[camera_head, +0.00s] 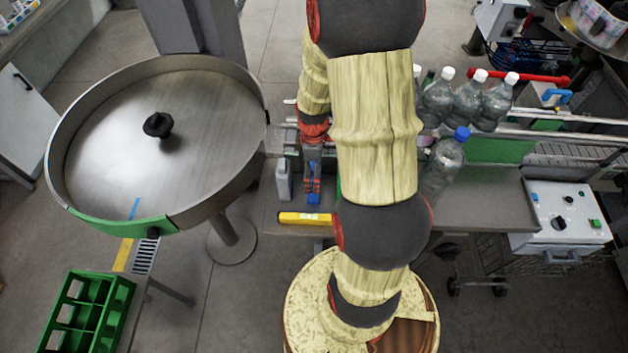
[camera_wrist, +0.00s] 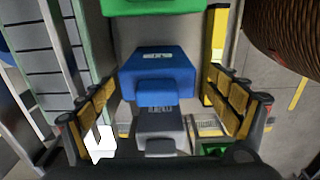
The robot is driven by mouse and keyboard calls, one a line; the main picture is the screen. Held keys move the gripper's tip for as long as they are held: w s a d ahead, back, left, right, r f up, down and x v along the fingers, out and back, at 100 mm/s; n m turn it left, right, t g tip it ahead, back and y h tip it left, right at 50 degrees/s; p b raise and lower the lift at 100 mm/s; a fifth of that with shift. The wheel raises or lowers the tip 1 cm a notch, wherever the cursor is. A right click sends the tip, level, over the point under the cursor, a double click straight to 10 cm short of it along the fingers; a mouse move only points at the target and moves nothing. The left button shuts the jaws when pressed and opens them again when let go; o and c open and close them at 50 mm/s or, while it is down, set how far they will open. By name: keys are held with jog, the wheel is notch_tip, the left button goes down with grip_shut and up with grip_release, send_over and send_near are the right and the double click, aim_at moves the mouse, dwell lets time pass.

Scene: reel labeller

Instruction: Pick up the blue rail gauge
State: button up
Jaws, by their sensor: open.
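The blue rail gauge (camera_wrist: 158,72) is in the middle of the wrist view, a blue block with small markings on top and a grey stepped part on its near side. It also shows as a small blue patch in the head view (camera_head: 313,196), partly hidden by my gripper. My gripper (camera_wrist: 162,84) is open, its yellow-padded fingers to the left and right of the gauge with visible gaps. In the head view my gripper (camera_head: 312,172) points down over the bench, at the gauge.
Clear bottles (camera_head: 461,101) stand on the right. A round metal turntable (camera_head: 150,145) is at left, with a green crate (camera_head: 88,310) below.

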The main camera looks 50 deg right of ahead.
jog(key=shift+d+f, duration=0.15)
jog(key=shift+f, duration=1.55)
jog(key=shift+c, duration=0.9)
jog(key=c, duration=1.3)
